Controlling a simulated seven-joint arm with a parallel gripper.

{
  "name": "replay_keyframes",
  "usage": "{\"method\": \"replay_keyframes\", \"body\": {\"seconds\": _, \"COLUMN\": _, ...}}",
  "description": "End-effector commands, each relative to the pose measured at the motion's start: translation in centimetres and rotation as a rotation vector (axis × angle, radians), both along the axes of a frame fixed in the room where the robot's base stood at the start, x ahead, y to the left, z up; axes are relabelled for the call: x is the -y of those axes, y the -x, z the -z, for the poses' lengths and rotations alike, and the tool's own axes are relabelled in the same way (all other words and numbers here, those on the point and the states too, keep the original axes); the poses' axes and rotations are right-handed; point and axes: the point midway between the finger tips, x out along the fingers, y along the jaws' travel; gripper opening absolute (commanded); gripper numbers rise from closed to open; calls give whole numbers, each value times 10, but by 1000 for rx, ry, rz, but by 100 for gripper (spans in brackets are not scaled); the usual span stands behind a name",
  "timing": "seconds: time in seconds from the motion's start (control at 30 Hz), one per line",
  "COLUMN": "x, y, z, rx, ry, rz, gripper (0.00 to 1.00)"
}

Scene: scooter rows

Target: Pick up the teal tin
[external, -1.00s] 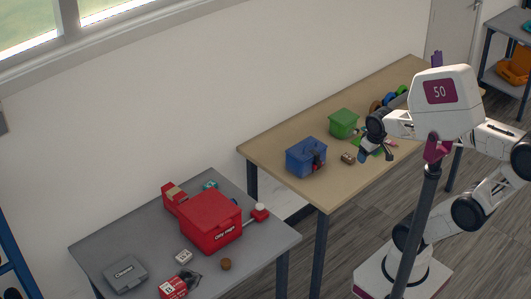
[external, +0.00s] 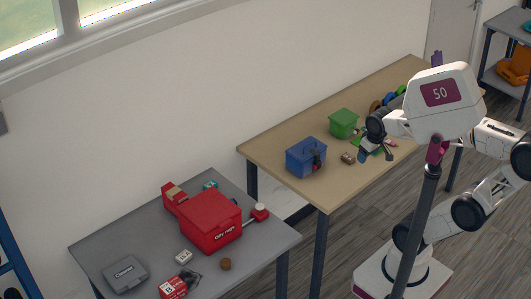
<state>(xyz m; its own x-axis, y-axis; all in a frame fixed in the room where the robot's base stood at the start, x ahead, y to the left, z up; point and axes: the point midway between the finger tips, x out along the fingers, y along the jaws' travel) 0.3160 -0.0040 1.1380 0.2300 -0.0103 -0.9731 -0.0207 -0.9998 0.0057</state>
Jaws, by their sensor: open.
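A small teal object (external: 210,185), perhaps the teal tin, sits at the back of the grey table, partly hidden behind a red box (external: 209,221). It is too small to tell its exact shape. My gripper (external: 376,154) is open over the wooden table, near a flat green item (external: 371,147). It is far to the right of the teal object, and I see nothing held between its fingers.
On the wooden table (external: 280,146) stand a blue box (external: 302,158), a green box (external: 343,123) and a small brown item (external: 348,158). The grey table (external: 120,236) also holds a grey case (external: 125,274) and a red-and-white carton (external: 173,288). A gap separates the tables.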

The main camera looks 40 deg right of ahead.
Motion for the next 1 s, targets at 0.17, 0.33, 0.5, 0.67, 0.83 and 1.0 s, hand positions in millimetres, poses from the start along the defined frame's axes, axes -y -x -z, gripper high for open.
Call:
{"method": "replay_keyframes", "body": {"seconds": 0.17, "x": 0, "y": 0, "z": 0, "rx": 0, "ry": 0, "rz": 0, "gripper": 70}}
{"method": "replay_keyframes", "body": {"seconds": 0.33, "x": 0, "y": 0, "z": 0, "rx": 0, "ry": 0, "rz": 0, "gripper": 70}}
{"method": "replay_keyframes", "body": {"seconds": 0.5, "x": 0, "y": 0, "z": 0, "rx": 0, "ry": 0, "rz": 0, "gripper": 74}}
{"method": "replay_keyframes", "body": {"seconds": 0.67, "x": 0, "y": 0, "z": 0, "rx": 0, "ry": 0, "rz": 0, "gripper": 74}}
{"method": "replay_keyframes", "body": {"seconds": 0.83, "x": -1, "y": -4, "z": -1, "rx": -5, "ry": -8, "rz": 5, "gripper": 74}}
{"method": "replay_keyframes", "body": {"seconds": 1.0, "x": -6, "y": -17, "z": -3, "rx": -27, "ry": -39, "rz": 31, "gripper": 74}}
